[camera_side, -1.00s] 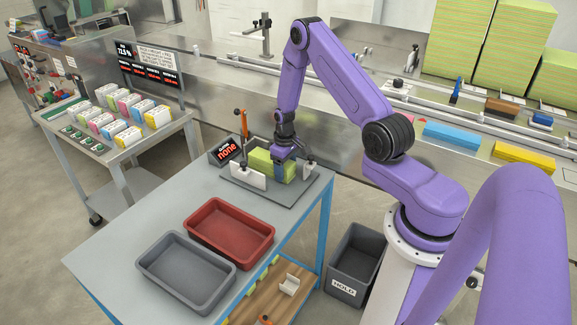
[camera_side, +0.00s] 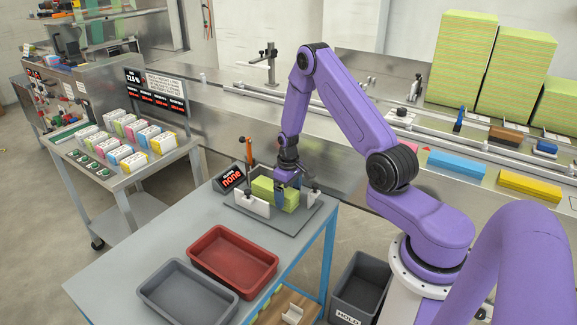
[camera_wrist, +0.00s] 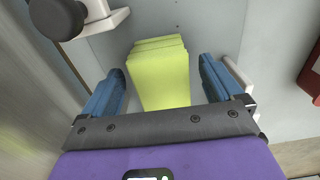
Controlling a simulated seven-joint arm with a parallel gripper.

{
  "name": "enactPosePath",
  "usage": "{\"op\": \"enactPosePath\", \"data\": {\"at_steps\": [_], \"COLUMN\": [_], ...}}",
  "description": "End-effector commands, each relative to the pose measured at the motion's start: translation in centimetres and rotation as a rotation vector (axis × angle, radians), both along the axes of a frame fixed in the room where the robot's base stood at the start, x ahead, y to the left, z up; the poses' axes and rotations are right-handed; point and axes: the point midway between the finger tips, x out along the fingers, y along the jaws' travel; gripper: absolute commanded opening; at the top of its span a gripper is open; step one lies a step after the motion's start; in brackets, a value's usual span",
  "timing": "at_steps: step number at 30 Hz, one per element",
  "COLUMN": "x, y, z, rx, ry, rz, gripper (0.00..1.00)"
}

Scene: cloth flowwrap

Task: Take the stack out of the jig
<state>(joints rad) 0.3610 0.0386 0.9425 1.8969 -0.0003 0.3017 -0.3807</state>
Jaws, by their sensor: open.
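The stack is a yellow-green block of folded cloths (camera_side: 268,190) standing in the jig on the grey table. The jig has a dark base plate (camera_side: 292,222) and low white walls (camera_side: 251,207). My gripper (camera_side: 284,193) is over the stack, pointing down, with a blue finger in front of the stack's near right side. In the wrist view my gripper (camera_wrist: 162,70) is open. Its two blue fingers are on either side of the stack (camera_wrist: 160,80), with a visible gap on both sides. The fingertips' exact height against the stack is hard to tell.
A clamp with an orange handle (camera_side: 249,152) and a display reading "none" (camera_side: 230,179) stand beside the jig. A red tray (camera_side: 234,283) and a grey tray (camera_side: 160,312) are at the table's front. A HOLD bin (camera_side: 345,318) is beside the table.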

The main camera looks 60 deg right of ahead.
Motion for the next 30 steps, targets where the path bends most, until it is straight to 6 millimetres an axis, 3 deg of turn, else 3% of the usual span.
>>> {"op": "enactPosePath", "data": {"at_steps": [21,30], "x": [0.0,-0.1], "y": [0.0,0.0], "z": [13.1,15.5], "rx": [-0.002,0.000], "ry": [-0.004,0.001], "rz": [0.000,0.000], "gripper": [0.93,0.93]}}
